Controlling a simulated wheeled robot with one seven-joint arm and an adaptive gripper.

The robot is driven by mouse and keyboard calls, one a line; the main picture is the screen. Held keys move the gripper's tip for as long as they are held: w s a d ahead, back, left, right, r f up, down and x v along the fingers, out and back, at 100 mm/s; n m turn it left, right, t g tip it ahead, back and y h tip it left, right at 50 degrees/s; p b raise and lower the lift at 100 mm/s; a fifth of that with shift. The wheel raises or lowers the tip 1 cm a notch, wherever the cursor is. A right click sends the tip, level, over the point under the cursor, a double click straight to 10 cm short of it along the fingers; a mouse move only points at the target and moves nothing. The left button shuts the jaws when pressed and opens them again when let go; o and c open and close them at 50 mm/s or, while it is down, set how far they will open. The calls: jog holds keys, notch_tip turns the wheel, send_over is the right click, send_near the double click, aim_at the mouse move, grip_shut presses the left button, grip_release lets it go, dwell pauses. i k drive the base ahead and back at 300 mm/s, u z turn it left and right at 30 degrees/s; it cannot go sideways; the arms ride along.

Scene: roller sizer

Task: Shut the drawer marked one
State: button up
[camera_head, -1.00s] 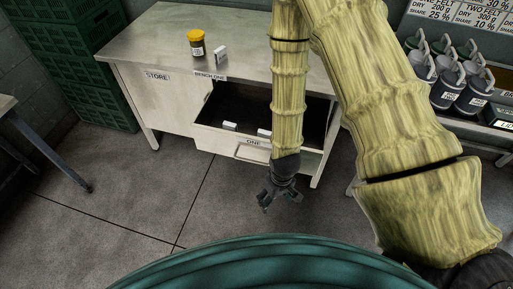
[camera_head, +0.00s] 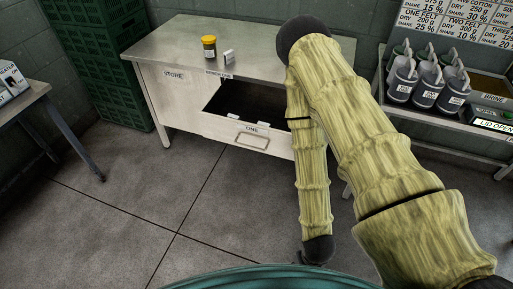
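The drawer marked one (camera_head: 225,127) stands pulled out from the pale metal bench (camera_head: 178,40), with its dark inside showing. Its front carries a "ONE" label and a handle (camera_head: 252,139). Two small white pieces show at the inner side of the drawer front. My arm covers the drawer's right part. My gripper (camera_head: 312,258) hangs low near the bottom edge, on my side of the drawer and apart from it. Only its dark upper part shows clearly; the fingers are hidden or too dark to read.
A yellow-lidded jar (camera_head: 209,50) and a small white block (camera_head: 228,57) stand on the bench top. Green crates (camera_head: 115,70) are stacked at left, near a side table (camera_head: 25,98). Grey jugs (camera_head: 428,92) fill a rack at right. Floor before the drawer is clear.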

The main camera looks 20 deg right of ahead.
aim_at(253, 103)
jog(key=z, duration=0.8)
jog(key=i, duration=1.35)
jog(key=u, duration=0.6)
jog(key=k, duration=0.5)
jog(key=u, duration=2.1)
jog(key=k, duration=0.3)
jog(key=z, duration=0.8)
